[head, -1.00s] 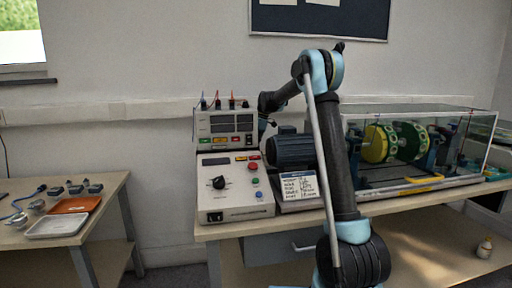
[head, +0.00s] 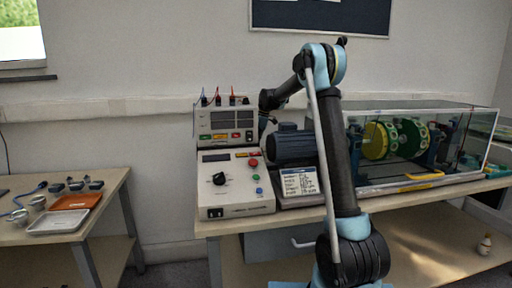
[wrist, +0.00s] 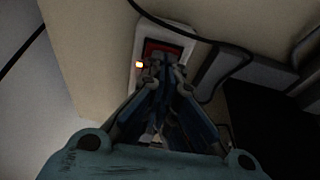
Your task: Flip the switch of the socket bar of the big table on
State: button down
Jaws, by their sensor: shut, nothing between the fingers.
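In the wrist view, the socket bar (wrist: 140,42) is a white strip with a dark red rocker switch (wrist: 163,47) near its end. A small amber light (wrist: 139,64) glows on its left edge beside the switch. My gripper (wrist: 166,72) is shut and empty, with its fingertips at the lower part of the switch. Whether they touch it or are just in front of it I cannot tell. The fingers hide the part of the bar below the switch. In the head view, the big table (head: 425,200) is on the right; the bar and my gripper are hidden there.
A grey control box (head: 240,198), a dark blue motor (head: 290,146) and a glass-covered rig (head: 430,112) crowd the big table. A dark cable (wrist: 222,42) curves close right of the switch. A side table (head: 100,205) with trays stands left, across a floor gap.

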jog(key=shift+w+a, duration=0.15)
jog(key=shift+w, duration=0.25)
jog(key=shift+r, duration=0.1)
jog(key=shift+r, duration=0.1)
jog(key=shift+r, duration=0.25)
jog(key=s+v, duration=0.2)
jog(key=v, duration=1)
jog(key=shift+s+r, duration=0.15)
jog(key=shift+r, duration=0.4)
